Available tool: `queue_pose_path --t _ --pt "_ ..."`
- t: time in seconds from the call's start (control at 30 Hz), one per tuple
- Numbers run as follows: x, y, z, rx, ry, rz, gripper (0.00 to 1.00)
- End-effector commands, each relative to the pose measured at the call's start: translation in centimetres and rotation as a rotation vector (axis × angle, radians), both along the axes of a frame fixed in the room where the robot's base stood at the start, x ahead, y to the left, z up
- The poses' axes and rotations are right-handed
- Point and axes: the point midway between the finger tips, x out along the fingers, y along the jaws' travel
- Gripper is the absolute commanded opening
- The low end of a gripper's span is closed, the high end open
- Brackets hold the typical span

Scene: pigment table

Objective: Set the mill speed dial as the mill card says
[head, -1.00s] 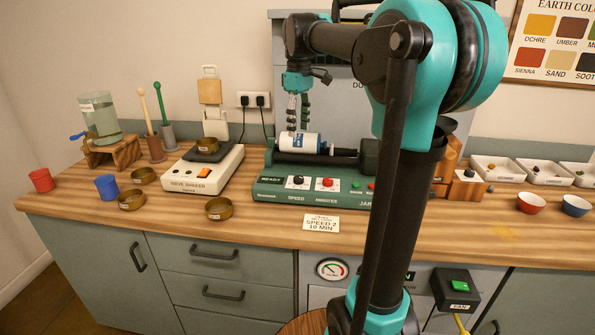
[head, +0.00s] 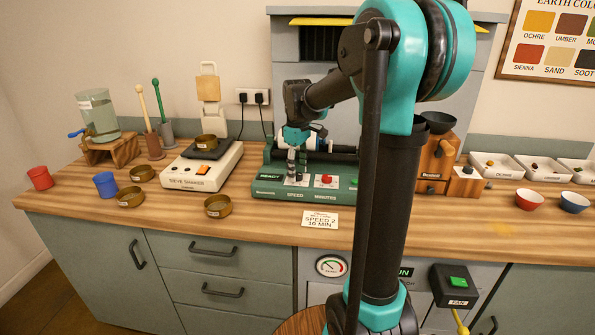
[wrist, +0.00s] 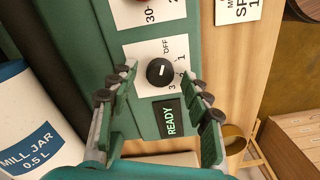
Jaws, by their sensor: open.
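The speed dial (wrist: 161,72) is a round black knob with a white mark on a white plate marked OFF, 1 and 3; I cannot surely tell which setting the mark points to. My gripper (wrist: 164,84) is open, its two fingers apart on either side of the dial in the picture; contact is not clear. In the head view my gripper (head: 292,176) is low over the left of the green mill (head: 262,187) panel and hides the dial. The mill card (head: 320,219) reads SPEED 2, 10 MIN; part of it shows in the wrist view (wrist: 236,10).
The red minutes knob (head: 327,180) is just right of my gripper. The mill jar (wrist: 30,125) lies behind the panel. The sieve shaker (head: 205,172) stands to the left, with brass sieves nearby. Bare counter (head: 270,222) lies in front of the mill.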

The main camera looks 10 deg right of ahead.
Motion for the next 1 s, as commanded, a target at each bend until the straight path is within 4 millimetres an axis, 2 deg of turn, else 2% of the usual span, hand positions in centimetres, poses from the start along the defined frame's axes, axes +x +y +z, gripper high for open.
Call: queue_pose_path --t 0.33,0.73,1.0 --pt "-0.02 0.01 -0.39 0.0 0.0 0.0 0.49" --pt "-0.01 0.0 -0.37 0.0 0.0 0.0 0.0" --pt "-0.01 0.0 -0.36 0.0 0.0 -0.026 0.0"
